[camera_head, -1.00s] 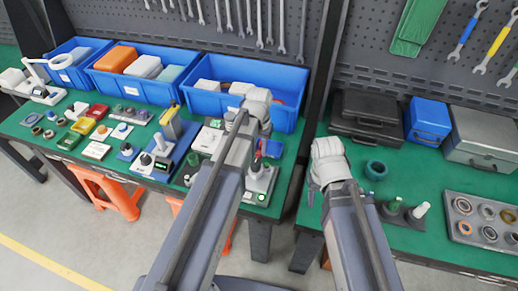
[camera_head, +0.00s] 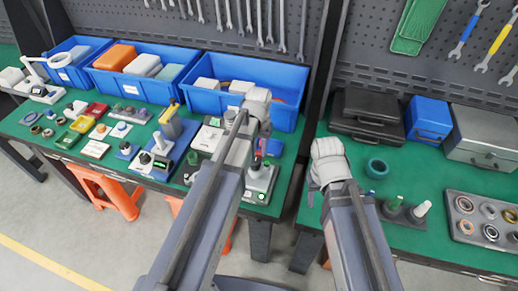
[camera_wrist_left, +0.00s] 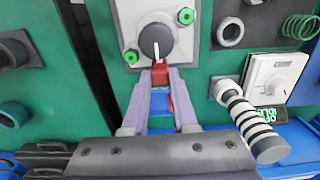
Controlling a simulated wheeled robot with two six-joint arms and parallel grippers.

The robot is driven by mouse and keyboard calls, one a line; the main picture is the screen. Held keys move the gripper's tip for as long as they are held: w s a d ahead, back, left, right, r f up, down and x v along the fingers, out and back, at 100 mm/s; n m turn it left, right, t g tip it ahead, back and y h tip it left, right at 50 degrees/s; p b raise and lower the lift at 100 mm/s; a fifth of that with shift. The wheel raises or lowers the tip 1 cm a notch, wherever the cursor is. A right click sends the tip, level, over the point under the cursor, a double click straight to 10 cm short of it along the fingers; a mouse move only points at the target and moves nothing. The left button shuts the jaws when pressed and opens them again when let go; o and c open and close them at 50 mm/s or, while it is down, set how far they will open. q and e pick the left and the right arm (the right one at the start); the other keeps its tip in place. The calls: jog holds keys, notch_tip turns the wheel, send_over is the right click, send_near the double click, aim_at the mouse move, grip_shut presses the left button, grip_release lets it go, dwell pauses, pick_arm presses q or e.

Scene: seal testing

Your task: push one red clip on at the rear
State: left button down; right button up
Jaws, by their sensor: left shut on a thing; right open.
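My left gripper (camera_wrist_left: 160,88) is shut on a small red clip (camera_wrist_left: 160,73). The clip is at the fingertips, right by the edge of a black knob (camera_wrist_left: 155,42) with a white mark. I cannot tell whether it touches the knob. The knob stands on a light grey test fixture (camera_wrist_left: 128,14) with green fasteners, which also shows in the head view (camera_head: 262,184). A blue tray (camera_head: 274,147) lies behind the fixture, with red showing beside it. In the head view my left fingers are mostly hidden by the arm. My right gripper (camera_head: 326,165) hangs over the right table, its fingers barely visible.
A white striped cylinder (camera_wrist_left: 250,122) and a display lie close to the right of my left fingers in the wrist view. Blue bins (camera_head: 238,98) line the back. A teal ring (camera_head: 376,168) and a dark peg stand (camera_head: 403,211) are near my right gripper.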

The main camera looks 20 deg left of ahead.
pick_arm(q)
jog(key=shift+f+b, duration=1.6)
jog(key=shift+f, duration=0.05)
dwell(0.4)
jog(key=c, duration=0.6)
grip_release()
jog(key=shift+r, duration=0.1)
notch_tip(320, 180, up, 7)
jog(key=p, duration=0.7)
jog(key=shift+s+d, duration=0.15)
jog(key=s+d+m, duration=0.1)
jog(key=s+d, duration=0.2)
jog(key=s, duration=0.1)
jog(key=s+d+m, duration=0.1)
jog(key=s+d, duration=0.2)
jog(key=s, duration=0.2)
jog(key=s+d+m+y, duration=0.1)
jog(key=s+d, duration=0.3)
jog(key=s, duration=0.1)
jog(key=shift+d, duration=0.1)
